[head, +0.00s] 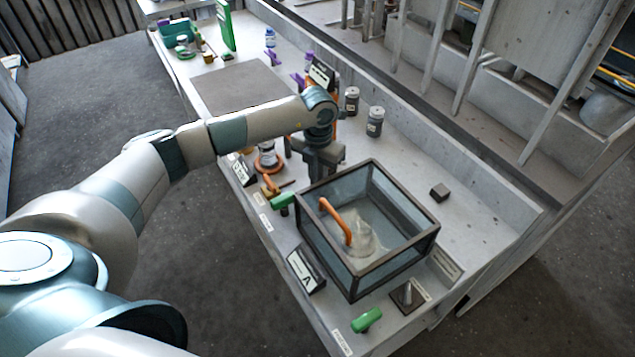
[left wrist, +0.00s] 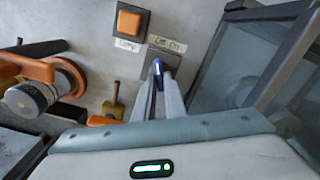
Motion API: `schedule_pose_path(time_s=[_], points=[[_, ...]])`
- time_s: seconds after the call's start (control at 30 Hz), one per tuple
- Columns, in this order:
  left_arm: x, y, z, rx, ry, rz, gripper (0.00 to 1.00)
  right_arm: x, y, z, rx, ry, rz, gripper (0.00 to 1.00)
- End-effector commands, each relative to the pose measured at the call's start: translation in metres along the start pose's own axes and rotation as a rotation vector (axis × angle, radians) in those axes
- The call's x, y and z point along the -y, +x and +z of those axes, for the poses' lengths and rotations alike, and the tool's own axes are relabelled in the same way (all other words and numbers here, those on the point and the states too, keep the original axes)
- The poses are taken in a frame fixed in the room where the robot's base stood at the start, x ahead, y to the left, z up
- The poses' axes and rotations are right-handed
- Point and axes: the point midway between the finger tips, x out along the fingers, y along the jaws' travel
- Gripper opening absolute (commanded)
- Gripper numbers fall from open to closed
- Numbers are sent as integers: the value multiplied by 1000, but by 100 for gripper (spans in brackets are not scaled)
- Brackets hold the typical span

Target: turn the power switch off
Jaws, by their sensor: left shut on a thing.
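The power switch has a dark grey plate (left wrist: 171,62) with a label reading "Off On" (left wrist: 167,42) above it, seen in the left wrist view. A small blue lever (left wrist: 157,67) stands up from the plate. My left gripper (left wrist: 158,82) is shut on this lever, its two pale fingers close together around it. In the head view the left gripper (head: 318,160) points down at the bench behind the glass-walled box, and it hides the switch there. My right gripper is in neither view.
An orange button (left wrist: 129,21) labelled "Lamp" sits beside the switch. The glass-walled box (head: 345,283) with an orange hook stands close to the gripper. Two grey canisters (head: 375,122) stand behind.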

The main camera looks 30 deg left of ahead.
Motion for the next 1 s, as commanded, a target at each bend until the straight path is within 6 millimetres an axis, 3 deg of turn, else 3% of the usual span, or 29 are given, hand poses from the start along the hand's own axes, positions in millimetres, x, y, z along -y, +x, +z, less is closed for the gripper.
schedule_pose_path(time_s=[0.67,0.7,0.77,1.0], points=[[0,-2,1,4,-102,0,0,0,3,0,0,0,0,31],[0,-2,1,4,-102,0,13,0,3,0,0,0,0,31],[0,-2,1,4,-101,0,27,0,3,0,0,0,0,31],[0,-1,1,2,-100,0,29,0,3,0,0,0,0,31]])
